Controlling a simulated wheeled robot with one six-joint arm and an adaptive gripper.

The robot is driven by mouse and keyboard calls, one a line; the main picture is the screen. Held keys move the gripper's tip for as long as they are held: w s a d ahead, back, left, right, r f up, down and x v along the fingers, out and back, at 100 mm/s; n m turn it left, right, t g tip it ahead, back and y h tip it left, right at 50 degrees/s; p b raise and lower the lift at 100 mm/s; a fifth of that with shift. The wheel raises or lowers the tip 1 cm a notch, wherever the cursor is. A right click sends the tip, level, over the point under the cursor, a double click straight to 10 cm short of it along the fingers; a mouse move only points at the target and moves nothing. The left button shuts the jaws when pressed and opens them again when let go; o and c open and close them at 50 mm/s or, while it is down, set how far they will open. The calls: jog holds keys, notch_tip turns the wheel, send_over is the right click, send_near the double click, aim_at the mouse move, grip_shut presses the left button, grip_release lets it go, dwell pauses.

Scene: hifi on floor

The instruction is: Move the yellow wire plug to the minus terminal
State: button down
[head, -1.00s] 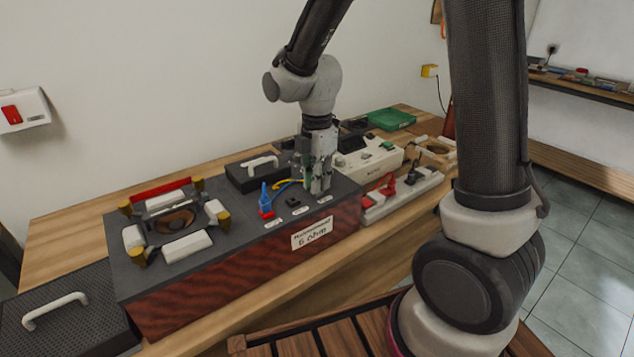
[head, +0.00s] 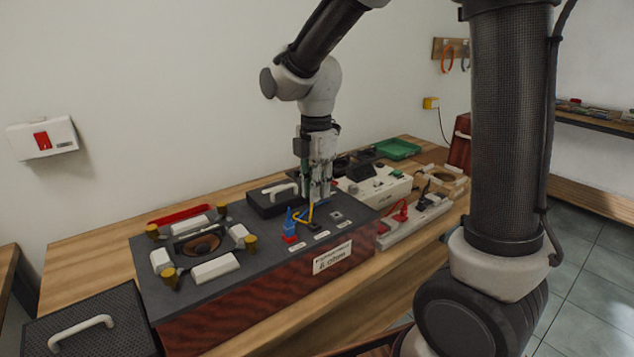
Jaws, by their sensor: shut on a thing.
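The yellow wire (head: 304,217) loops from beside the blue plug up to my gripper (head: 317,196). My gripper is shut on the yellow wire plug, which its fingers mostly hide. The gripper points down just behind and above the dark middle terminal (head: 314,227); I cannot tell whether the plug touches it. The right terminal (head: 336,215) is uncovered and empty. Small white labels lie in front of the terminals, but their signs are too small to read.
The terminals sit on a grey-topped box (head: 262,250) with a white front label (head: 332,258). A black case (head: 265,203) with a white handle is close behind. A white meter (head: 376,188) and a power strip (head: 415,222) with a red plug stand to the right.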

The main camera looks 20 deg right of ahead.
jog(key=shift+s+a+f, duration=0.1)
jog(key=shift+a+f, duration=0.15)
jog(key=shift+f, duration=2.3)
jog(key=shift+f, duration=1)
dwell(1.5)
jog(key=c, duration=1.3)
grip_release()
jog(key=shift+c, duration=0.2)
notch_tip(320, 180, up, 17)
